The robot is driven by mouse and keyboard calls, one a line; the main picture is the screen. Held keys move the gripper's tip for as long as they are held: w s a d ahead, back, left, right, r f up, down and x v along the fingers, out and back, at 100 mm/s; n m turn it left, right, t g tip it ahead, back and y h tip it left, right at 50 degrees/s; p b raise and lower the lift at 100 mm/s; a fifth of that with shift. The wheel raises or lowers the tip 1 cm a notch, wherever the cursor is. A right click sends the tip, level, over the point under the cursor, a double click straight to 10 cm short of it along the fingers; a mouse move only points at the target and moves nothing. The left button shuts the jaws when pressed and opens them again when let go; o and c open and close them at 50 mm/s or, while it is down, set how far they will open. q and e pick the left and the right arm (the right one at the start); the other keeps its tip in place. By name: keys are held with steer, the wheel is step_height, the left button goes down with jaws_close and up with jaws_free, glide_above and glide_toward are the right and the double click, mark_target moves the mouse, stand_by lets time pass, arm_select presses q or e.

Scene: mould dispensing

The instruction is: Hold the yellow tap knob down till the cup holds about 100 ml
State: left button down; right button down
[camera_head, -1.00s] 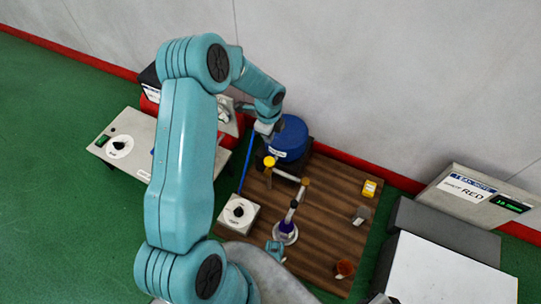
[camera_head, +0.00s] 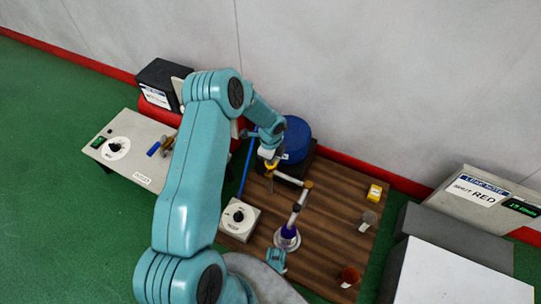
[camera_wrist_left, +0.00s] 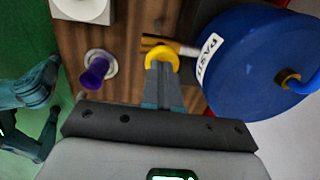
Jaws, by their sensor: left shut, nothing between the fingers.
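The yellow tap knob (camera_wrist_left: 161,50) is right at the tips of my left gripper (camera_wrist_left: 161,72) in the left wrist view. In the head view my left gripper (camera_head: 269,165) comes down over the knob, largely covering it. Its fingers are shut with nothing between them, and they look to be on or just above the knob. A pale pipe (camera_head: 289,179) runs beside it from the blue tank (camera_head: 297,138). A purple object (camera_head: 288,231), possibly the cup with its contents, stands on a white round base; it also shows in the left wrist view (camera_wrist_left: 97,68). Its level is unreadable.
A white dial box (camera_head: 239,218) stands on the wooden board (camera_head: 325,205). A yellow block (camera_head: 375,192), a clear vessel (camera_head: 367,221) and an amber vessel (camera_head: 349,276) stand to the right. A green-lit display (camera_head: 521,208) is at far right.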

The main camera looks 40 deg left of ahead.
stand_by(0.3)
arm_select(q)
steer(key=shift+f+b, duration=0.7)
steer(key=shift+f, duration=0.25)
steer(key=shift+r, duration=0.1)
steer(key=shift+s+d+f, duration=0.1)
steer(key=shift+s+f, duration=0.1)
stand_by(3.9)
